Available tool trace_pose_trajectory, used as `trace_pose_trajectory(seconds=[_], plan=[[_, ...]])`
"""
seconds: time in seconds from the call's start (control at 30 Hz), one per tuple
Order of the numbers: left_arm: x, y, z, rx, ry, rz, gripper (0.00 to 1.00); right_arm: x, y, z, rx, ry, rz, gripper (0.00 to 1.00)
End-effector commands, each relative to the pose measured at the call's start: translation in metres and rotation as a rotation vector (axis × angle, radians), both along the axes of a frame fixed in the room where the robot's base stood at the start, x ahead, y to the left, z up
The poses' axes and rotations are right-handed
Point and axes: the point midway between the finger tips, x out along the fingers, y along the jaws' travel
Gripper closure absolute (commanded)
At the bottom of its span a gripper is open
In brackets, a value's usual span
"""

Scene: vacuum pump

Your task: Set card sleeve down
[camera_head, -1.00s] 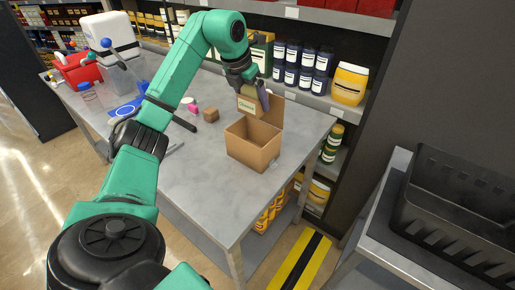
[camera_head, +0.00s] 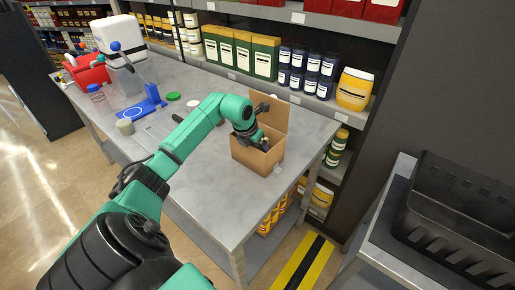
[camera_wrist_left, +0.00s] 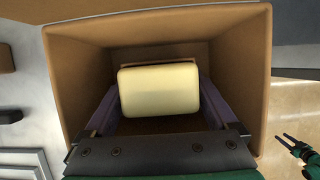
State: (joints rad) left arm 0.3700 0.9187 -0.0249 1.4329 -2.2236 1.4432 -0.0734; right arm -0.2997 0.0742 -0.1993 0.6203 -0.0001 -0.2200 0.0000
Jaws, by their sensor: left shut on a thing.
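My left gripper (camera_head: 264,146) reaches down into the open cardboard box (camera_head: 242,157) on the grey table. In the left wrist view the gripper (camera_wrist_left: 160,105) has a purple-grey finger on each side of the cream card sleeve (camera_wrist_left: 159,90) and is shut on it. The sleeve is inside the cardboard box (camera_wrist_left: 62,75), with box walls around it. Its underside is hidden, so I cannot tell if it touches the box floor. My right gripper (camera_wrist_left: 288,142) shows small at the right of the left wrist view, its fingers apart and empty.
The box's raised flap (camera_head: 270,110) stands behind my gripper. A blue stand (camera_head: 145,106), a green lid (camera_head: 173,96) and a red bin (camera_head: 83,68) are farther left on the table (camera_head: 205,205). A black crate (camera_head: 455,220) stands at right. The table's front is clear.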

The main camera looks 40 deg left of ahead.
Motion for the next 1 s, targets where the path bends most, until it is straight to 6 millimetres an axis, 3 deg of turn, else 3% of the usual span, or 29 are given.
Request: trace_pose_trajectory(seconds=[0.37,0.8,1.0], plan=[[-0.002,0.001,0.007,0.001,-0.001,0.0,0.0,0.0,-0.002,-0.001,-0.003,0.0,0.001,0.5],[-0.041,0.0,0.102,0.003,-0.003,0.001,0.0,0.0,-0.005,-0.023,-0.006,0.0,0.003,0.5],[-0.046,-0.001,0.114,0.0,0.001,0.001,0.0,0.0,-0.005,-0.023,-0.007,0.001,0.003,0.5]])
